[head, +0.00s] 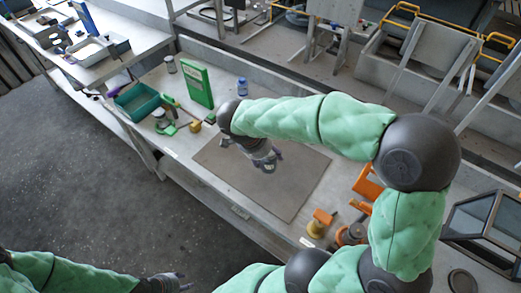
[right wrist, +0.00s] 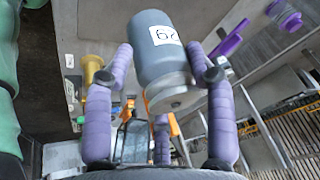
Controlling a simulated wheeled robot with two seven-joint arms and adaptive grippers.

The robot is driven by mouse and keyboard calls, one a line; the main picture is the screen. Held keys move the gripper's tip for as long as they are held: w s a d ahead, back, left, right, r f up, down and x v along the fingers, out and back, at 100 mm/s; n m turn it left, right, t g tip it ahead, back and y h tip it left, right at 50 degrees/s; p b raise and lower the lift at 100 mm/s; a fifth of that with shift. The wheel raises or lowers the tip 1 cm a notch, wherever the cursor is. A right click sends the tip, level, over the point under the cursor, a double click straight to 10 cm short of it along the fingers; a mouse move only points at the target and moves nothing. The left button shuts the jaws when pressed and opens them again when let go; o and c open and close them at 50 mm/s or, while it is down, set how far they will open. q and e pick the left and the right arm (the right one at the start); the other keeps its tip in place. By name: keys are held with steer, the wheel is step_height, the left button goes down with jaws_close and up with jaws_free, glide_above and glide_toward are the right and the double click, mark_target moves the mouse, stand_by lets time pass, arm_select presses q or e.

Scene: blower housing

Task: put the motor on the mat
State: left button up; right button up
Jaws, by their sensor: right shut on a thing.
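The motor (right wrist: 158,58), a grey cylinder with a white number label and a lighter end cap, sits between the purple fingers of my right gripper (right wrist: 160,75). The gripper is shut on it. In the head view my right gripper (head: 266,160) hangs over the mat (head: 285,192), a flat grey-brown sheet on the bench. The arm and gripper mostly hide the motor there, and I cannot tell whether it touches the mat. My left gripper (head: 172,283) is low at the left, away from the bench, too small to tell open from shut.
A green box (head: 197,85), a blue bottle (head: 242,86), a jar (head: 171,64) and a teal bin (head: 137,102) stand behind and left of the mat. Orange parts (head: 320,220) and a dark-framed box (head: 488,228) are at the right. Most of the mat is bare.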

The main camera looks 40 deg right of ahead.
steer(key=w+d+f+b, duration=0.3)
steer(key=w+d+f, duration=0.2)
steer(key=w+f, duration=0.3)
steer(key=shift+w+d, duration=0.2)
steer(key=shift+w, duration=0.8)
steer(key=shift+w+d+f, duration=0.15)
steer(key=shift+w+f, duration=0.1)
steer(key=shift+f, duration=0.2)
jaws_close()
steer(key=shift+w+f+b, duration=0.1)
steer(key=shift+f+b, duration=0.7)
steer(key=shift+f, duration=0.8)
steer(key=shift+f, duration=0.1)
steer(key=o, duration=1.5)
jaws_free()
steer(key=p+v, duration=0.3)
steer(key=v, duration=0.9)
steer(key=shift+p, duration=0.35)
